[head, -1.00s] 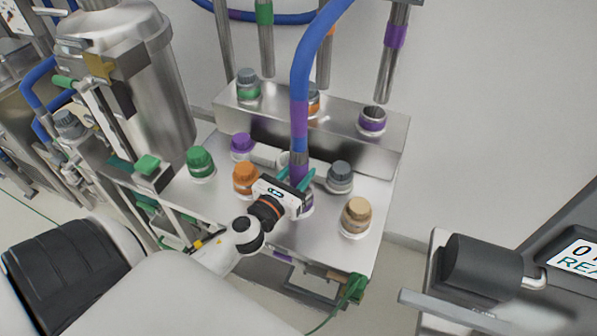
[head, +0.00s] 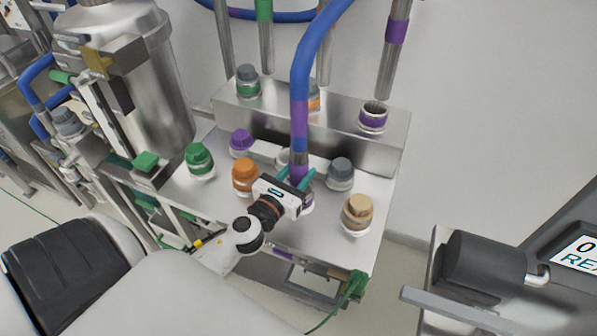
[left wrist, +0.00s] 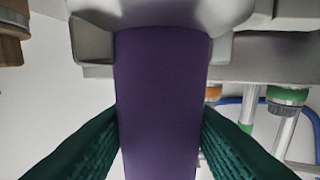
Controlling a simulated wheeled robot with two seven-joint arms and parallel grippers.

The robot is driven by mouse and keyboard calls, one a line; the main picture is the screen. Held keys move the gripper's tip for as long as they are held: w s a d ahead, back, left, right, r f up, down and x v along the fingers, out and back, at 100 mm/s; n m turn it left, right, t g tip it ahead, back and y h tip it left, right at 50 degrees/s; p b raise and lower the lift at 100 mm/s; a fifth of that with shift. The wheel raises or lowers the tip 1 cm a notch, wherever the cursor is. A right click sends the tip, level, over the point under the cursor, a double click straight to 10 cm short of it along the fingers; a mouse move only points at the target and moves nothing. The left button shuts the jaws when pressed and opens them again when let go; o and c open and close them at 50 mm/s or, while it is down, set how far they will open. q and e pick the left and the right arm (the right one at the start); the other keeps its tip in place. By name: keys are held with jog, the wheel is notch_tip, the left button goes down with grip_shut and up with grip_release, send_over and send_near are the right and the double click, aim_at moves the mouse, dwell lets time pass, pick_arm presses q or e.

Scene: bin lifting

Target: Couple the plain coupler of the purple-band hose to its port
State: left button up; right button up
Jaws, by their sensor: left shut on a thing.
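The blue hose (head: 302,70) with a purple band (head: 299,118) hangs down in the head view to a purple coupler at its lower end. My left gripper (head: 299,180) is shut on this coupler; its green fingers stand on both sides of it. The left wrist view shows the purple coupler (left wrist: 160,100) between the two fingers. A white-based fitting (head: 307,208) shows just below the gripper on the steel deck. The gripper hides the coupler's lower end, so I cannot tell whether it is seated. An uncapped purple-ringed port (head: 373,116) stands on the raised block. My right gripper is not in view.
Capped ports stand around the gripper: orange (head: 245,175), grey (head: 340,173), tan (head: 357,212), green (head: 199,158) and purple (head: 240,142). Steel pipes rise behind the raised block (head: 320,133). A steel tank (head: 150,85) stands left, a dark machine (head: 485,268) right.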

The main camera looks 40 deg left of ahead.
pick_arm(q)
jog(key=shift+f, duration=0.1)
dwell(0.4)
jog(key=o, duration=1.3)
jog(key=shift+c, duration=0.2)
jog(key=shift+s+f, duration=0.1)
jog(key=shift+s, duration=0.1)
jog(key=s+b, duration=0.5)
jog(key=s, duration=0.6)
jog(key=shift+s+d, duration=0.3)
jog(key=shift+d, duration=0.05)
